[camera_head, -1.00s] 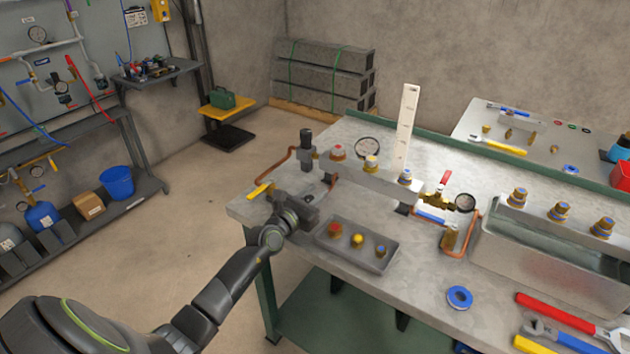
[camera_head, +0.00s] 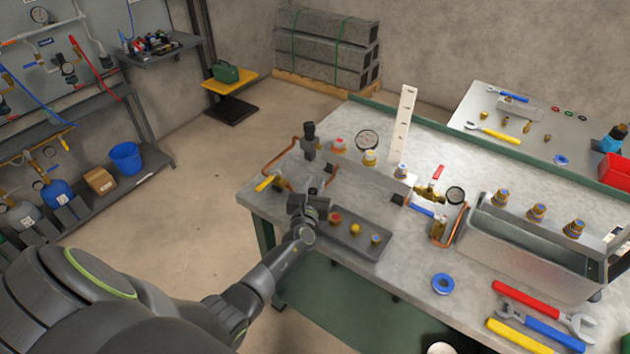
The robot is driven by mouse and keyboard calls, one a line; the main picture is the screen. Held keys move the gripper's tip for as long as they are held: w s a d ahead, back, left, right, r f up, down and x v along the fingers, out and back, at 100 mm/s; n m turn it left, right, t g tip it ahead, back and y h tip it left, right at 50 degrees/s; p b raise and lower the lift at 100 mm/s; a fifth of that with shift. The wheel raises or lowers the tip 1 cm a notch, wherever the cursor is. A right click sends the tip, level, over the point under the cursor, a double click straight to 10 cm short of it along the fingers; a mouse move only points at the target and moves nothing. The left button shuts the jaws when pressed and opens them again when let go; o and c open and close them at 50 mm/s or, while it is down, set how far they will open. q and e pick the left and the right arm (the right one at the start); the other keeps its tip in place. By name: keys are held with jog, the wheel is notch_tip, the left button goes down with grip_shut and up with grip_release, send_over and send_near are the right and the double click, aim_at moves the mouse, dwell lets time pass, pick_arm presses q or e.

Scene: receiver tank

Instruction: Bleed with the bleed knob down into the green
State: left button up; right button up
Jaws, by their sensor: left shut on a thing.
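My left gripper (camera_head: 311,194) is at the left part of the bench, just in front of the grey manifold block (camera_head: 372,184). It is shut on a small part there, which looks to be the bleed knob, mostly hidden by the jaws. A round white-faced gauge (camera_head: 367,140) stands behind the manifold; its needle and any green band are too small to read. My right gripper is not in view.
A yellow lever (camera_head: 267,182) and copper pipe (camera_head: 284,158) lie left of my gripper. A grey tray (camera_head: 370,250) with coloured caps sits close at its right. A black-topped fitting (camera_head: 309,140) stands behind. A metal tank (camera_head: 535,255) and wrenches (camera_head: 535,300) are farther right.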

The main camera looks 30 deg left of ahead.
pick_arm(q)
jog(key=shift+a+r+n+g+y, duration=0.15)
jog(key=shift+n+g+y, duration=0.15)
jog(key=shift+n+y, duration=0.35)
jog(key=o, duration=1)
jog(key=shift+p, duration=0.3)
notch_tip(320, 180, up, 10)
jog(key=p, duration=0.4)
